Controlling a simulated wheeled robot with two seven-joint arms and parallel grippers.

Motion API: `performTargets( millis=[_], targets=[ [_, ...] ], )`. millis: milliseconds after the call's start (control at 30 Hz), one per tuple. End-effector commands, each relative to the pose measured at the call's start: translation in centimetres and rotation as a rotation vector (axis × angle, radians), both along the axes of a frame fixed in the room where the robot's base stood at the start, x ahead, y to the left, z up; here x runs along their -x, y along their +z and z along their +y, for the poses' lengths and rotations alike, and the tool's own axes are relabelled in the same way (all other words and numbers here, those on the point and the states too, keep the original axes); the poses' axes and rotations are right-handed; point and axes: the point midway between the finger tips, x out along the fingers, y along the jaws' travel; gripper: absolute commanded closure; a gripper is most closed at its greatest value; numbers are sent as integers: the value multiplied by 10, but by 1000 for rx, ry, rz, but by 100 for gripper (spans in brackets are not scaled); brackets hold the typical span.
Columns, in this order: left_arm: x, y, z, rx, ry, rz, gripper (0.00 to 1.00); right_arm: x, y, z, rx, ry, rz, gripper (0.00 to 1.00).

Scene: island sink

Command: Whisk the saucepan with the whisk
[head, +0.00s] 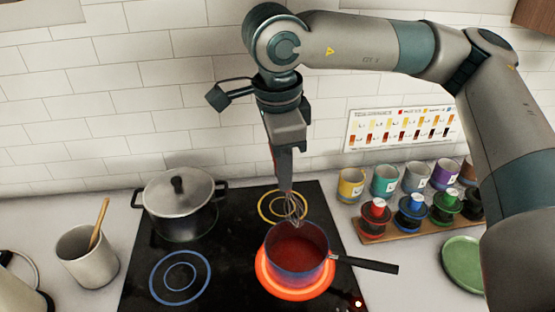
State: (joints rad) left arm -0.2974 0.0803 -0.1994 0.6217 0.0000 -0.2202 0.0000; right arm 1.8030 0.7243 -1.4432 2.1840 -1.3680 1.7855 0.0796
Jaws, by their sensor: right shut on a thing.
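The saucepan (297,262) is small and blue-purple, with red contents and a black handle pointing right. It stands on the glowing red front-right burner of the black cooktop. The whisk (291,209) points downward, with its wire head at the far rim of the saucepan. I cannot tell whether the wires touch the contents. My right gripper (285,165) is above and behind the saucepan, shut on the whisk, and hides most of its handle. My left gripper does not show.
A lidded pot (178,200) stands at the cooktop's back left. A beige crock (88,257) with a wooden utensil is on the left counter. Coloured mugs (384,181), a rack of several small items (411,213) and a green plate (463,264) are to the right. A tiled wall closes the back.

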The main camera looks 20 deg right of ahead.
Motion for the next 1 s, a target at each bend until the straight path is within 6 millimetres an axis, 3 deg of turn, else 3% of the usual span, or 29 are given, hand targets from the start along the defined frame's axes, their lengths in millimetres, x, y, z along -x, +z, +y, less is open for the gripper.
performTargets(
  millis=[567,1000],
  targets=[
    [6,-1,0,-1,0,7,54,0,-2,0,1,-5,0,100],
    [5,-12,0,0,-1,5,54,0,-29,0,0,-5,1,100]
  ],
)
